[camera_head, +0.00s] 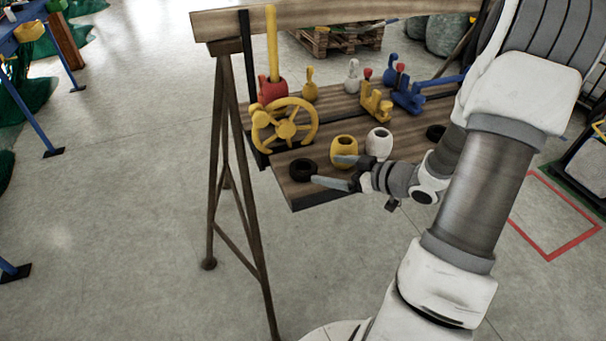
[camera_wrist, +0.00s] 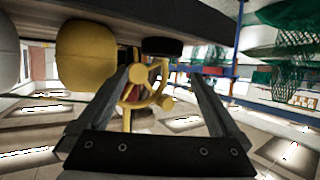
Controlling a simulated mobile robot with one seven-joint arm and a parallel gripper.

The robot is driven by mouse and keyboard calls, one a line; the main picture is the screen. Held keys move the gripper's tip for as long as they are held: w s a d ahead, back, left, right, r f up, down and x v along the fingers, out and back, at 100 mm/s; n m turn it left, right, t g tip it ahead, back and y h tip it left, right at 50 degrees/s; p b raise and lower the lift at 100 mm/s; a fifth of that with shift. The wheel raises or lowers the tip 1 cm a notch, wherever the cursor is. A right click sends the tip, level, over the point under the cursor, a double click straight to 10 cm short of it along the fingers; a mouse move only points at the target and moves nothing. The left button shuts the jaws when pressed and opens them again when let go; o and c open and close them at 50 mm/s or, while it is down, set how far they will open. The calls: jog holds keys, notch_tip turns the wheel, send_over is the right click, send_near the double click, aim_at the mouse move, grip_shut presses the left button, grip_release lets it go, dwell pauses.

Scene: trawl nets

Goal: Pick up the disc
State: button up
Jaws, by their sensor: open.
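A black disc (camera_head: 303,169) with a hollow in its top lies flat near the front left corner of the wooden bench board (camera_head: 318,195). A second black disc (camera_head: 436,132) lies farther right, partly hidden by my arm. My gripper (camera_head: 332,171) is open and empty, low at the board's front edge, just right of the left disc. Its fingers point left towards it. In the wrist view, which looks turned over, the disc (camera_wrist: 162,47) shows ahead of the fingertips (camera_wrist: 160,72), apart from them, against the board.
A yellow pot (camera_head: 344,150) stands close behind the upper finger, with a white pot (camera_head: 379,143) to its right. A yellow handwheel (camera_head: 286,125) stands behind the disc. Red, yellow and blue fittings stand farther back. Floor left of the trestle is clear.

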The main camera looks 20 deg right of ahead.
aim_at(297, 166)
jog(key=b+x, duration=0.1)
jog(key=x, duration=0.3)
jog(key=shift+w+f, duration=0.15)
jog(key=shift+w, duration=0.05)
jog(key=b+x, duration=0.2)
jog(key=x, duration=0.3)
jog(key=shift+a+f, duration=0.2)
jog(key=c, duration=1.1)
notch_tip(297, 166, up, 10)
jog(key=p, duration=0.4)
